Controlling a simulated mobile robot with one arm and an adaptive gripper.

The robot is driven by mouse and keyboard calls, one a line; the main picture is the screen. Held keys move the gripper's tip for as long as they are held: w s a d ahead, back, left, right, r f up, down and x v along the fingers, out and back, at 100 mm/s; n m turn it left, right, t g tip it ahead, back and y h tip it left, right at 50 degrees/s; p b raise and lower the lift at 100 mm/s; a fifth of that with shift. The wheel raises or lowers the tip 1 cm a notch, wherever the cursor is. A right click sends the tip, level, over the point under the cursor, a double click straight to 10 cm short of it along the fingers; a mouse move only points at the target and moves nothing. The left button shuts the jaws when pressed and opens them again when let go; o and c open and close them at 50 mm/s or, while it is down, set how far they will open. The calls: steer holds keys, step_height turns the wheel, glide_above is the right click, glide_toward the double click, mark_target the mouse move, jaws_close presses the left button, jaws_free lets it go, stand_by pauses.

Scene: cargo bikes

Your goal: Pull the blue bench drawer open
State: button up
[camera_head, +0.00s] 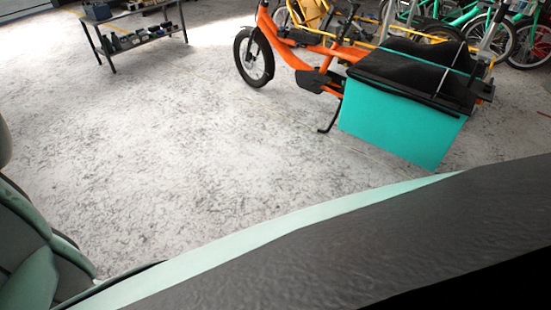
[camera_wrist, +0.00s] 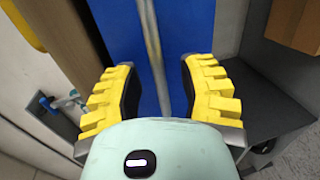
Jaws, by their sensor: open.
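A blue panel (camera_wrist: 187,22), which looks like the blue drawer's front, fills the upper middle of the wrist view. A long, thin metal bar (camera_wrist: 152,38) runs along it, nearly upright in the picture, and looks like its handle. My gripper (camera_wrist: 159,68) has two yellow ribbed fingers spread wide apart. The bar lies between the fingers in the picture, and no finger visibly touches it. The bar's lower end is hidden behind my gripper's body. I cannot tell the depth gap to the bar. Neither drawer nor gripper is recognisable in the head view.
In the wrist view, a brown board (camera_wrist: 58,42) is left of the panel; a cardboard box (camera_wrist: 297,24) and dark grey surface (camera_wrist: 266,103) are right. In the head view, an orange cargo bike (camera_head: 292,50) with a teal box (camera_head: 400,122) stands beyond clear floor (camera_head: 190,150).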

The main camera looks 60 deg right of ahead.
steer(key=shift+a, duration=0.25)
jaws_close()
stand_by(0.3)
